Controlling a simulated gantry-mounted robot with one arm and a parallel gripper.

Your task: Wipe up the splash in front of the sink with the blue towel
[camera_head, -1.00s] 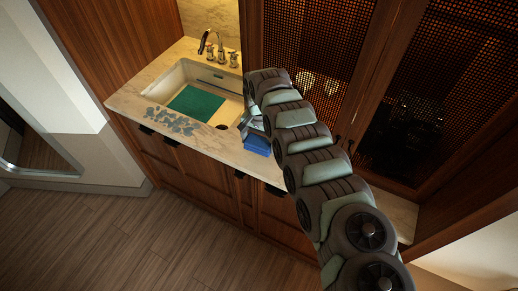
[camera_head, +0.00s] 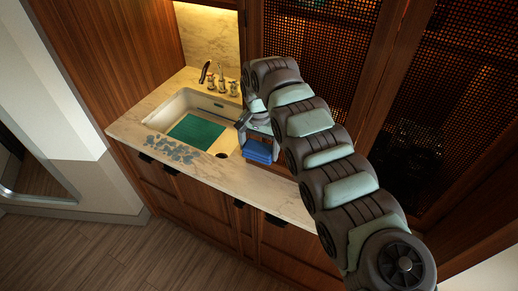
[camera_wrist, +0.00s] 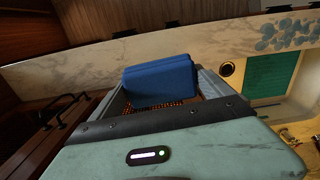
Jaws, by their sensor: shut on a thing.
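The blue towel (camera_head: 259,151) is folded into a thick pad and held in my gripper (camera_head: 258,137), to the right of the sink. In the wrist view the towel (camera_wrist: 161,82) sits between the grey fingers of my gripper (camera_wrist: 160,90). The splash (camera_head: 170,149) is a patch of grey-blue drops on the pale marble counter in front of the sink, at its left part. It also shows at the top right of the wrist view (camera_wrist: 288,34). The towel is apart from the splash, to its right.
The sink (camera_head: 222,108) holds a green mat (camera_head: 195,131) and a dark drain. A faucet (camera_head: 205,71) with handles stands behind it. Tall cabinet doors with woven panels (camera_head: 315,50) rise close behind my arm. The counter front (camera_head: 265,183) is clear.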

